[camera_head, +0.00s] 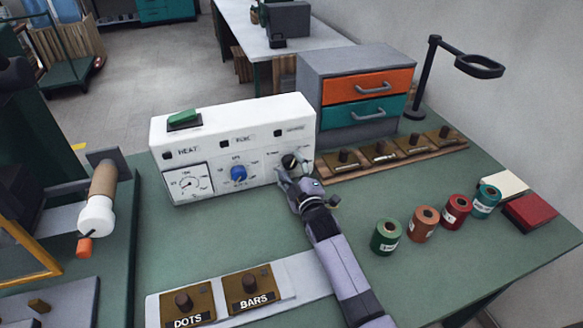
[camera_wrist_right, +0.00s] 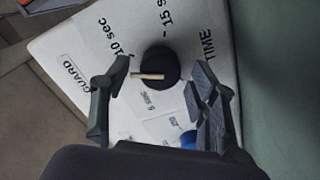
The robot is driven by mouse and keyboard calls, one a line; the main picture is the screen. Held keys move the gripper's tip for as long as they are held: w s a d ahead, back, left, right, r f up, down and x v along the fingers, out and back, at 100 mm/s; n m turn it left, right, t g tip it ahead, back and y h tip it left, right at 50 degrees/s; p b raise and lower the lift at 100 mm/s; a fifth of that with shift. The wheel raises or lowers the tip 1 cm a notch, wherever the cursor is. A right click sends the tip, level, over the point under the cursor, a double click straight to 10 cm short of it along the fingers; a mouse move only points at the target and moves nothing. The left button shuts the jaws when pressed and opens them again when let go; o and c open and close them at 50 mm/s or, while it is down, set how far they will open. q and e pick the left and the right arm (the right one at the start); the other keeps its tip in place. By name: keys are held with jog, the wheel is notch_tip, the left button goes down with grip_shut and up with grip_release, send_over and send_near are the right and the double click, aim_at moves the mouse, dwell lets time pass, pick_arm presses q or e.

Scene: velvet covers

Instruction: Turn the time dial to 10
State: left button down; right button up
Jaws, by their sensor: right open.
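The time dial (camera_head: 290,162) is a black round knob at the right end of the white control box (camera_head: 215,123). In the right wrist view the dial (camera_wrist_right: 161,66) has a pale pointer bar reaching to the picture's left, between the "5 sec" and "10 sec" labels. A "15 s" label is above it and "TIME" to its right. My right gripper (camera_head: 288,177) is at the dial in the head view. In the wrist view the right gripper (camera_wrist_right: 162,76) is open, one finger on each side of the dial, with visible gaps. I see no left gripper.
The box also carries a blue knob (camera_head: 238,174), a gauge (camera_head: 189,184) and a green switch (camera_head: 184,117). A drawer cabinet (camera_head: 337,67) stands behind right. Several labelled rolls, including a green one (camera_head: 386,236), stand right of my arm. DOTS and BARS blocks (camera_head: 248,290) lie in front.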

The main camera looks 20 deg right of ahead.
jog(key=c, duration=1.2)
jog(key=shift+o, duration=0.2)
jog(key=shift+r+m, duration=0.1)
jog(key=shift+m, duration=0.6)
jog(key=shift+m+p, duration=0.45)
jog(key=shift+m, duration=0.45)
pick_arm(q)
jog(key=shift+d+r, duration=0.1)
jog(key=shift+r, duration=0.3)
jog(key=shift+s, duration=0.1)
pick_arm(e)
jog(key=o, duration=1.2)
jog(key=shift+c, duration=0.2)
